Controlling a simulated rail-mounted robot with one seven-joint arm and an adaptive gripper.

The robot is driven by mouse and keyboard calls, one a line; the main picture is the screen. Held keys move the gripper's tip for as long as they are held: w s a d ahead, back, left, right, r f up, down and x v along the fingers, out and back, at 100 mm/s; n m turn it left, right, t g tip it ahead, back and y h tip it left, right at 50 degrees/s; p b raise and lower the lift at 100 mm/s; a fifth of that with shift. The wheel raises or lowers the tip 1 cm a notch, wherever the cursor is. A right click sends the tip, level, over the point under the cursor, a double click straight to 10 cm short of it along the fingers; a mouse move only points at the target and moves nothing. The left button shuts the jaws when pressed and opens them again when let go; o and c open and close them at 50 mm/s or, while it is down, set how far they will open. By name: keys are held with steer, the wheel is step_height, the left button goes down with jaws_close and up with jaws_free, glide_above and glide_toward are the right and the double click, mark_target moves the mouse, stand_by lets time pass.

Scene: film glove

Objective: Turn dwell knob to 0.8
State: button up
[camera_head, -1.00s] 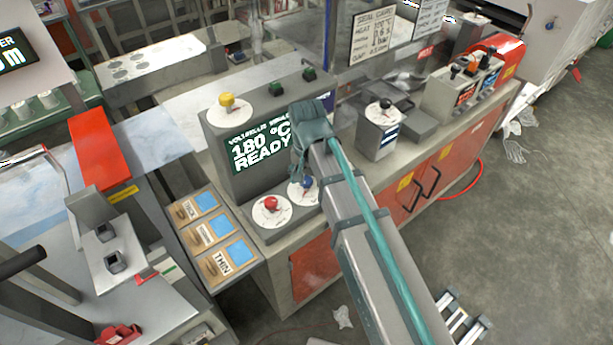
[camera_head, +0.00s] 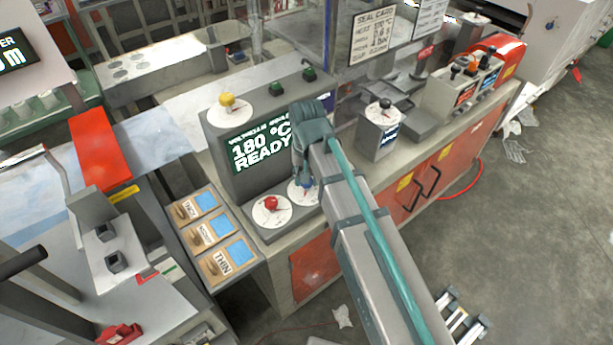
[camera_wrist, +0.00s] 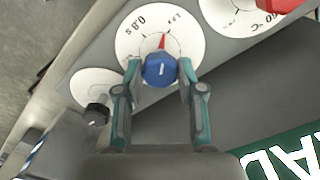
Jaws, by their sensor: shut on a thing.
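The blue dwell knob (camera_wrist: 160,70) sits on a white dial (camera_wrist: 140,42) marked "0.8 s" at the upper left in the wrist view. A red pointer (camera_wrist: 162,41) above the knob stands to the right of that mark. My gripper (camera_wrist: 160,64) is shut on the knob, one finger on each side. In the head view, my gripper (camera_head: 304,180) reaches down over the blue knob (camera_head: 307,183), hiding part of it and of its dial (camera_head: 298,193).
A red knob (camera_head: 271,203) on its own dial is close to the left. The screen (camera_head: 258,150) behind reads "180 °C READY". A yellow knob (camera_head: 227,99) and green buttons (camera_head: 309,74) top the console. A black knob (camera_head: 385,103) stands on a box to the right.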

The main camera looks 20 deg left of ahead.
steer(key=n, duration=0.5)
steer(key=shift+p, duration=0.3)
steer(key=shift+n, duration=2.5)
steer(key=o, duration=1.1)
steer(key=shift+o, duration=0.2)
step_height(320, 180, up, 12)
